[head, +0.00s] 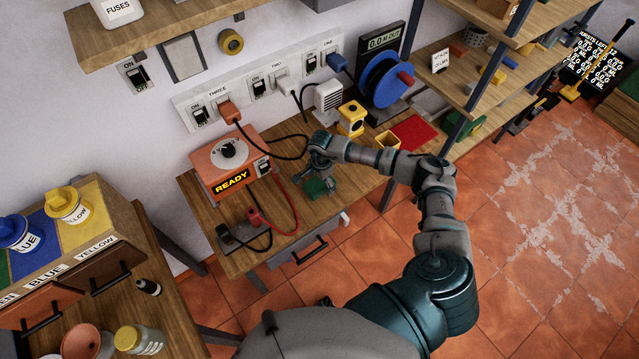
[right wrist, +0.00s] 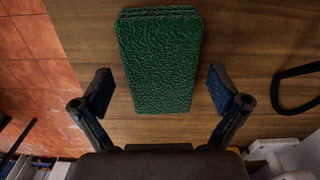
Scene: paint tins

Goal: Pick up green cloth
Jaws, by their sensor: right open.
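The green cloth (right wrist: 160,60) is a folded, textured, roughly rectangular piece lying on the wooden bench top. In the head view a small part of the green cloth (head: 315,188) shows beneath my right gripper (head: 322,176). In the right wrist view my right gripper (right wrist: 159,88) is open and empty, with one finger on each side of the cloth's near part. Gaps show between the cloth and both fingers. I cannot tell the exact height above the bench. My left gripper is not in view.
An orange power unit (head: 228,163) marked READY stands left of the cloth, with red and black cables near it. A yellow object (head: 351,119), a blue reel (head: 388,80) and a red mat (head: 413,133) lie toward the back right. The bench's front edge and drawer (head: 305,245) are close.

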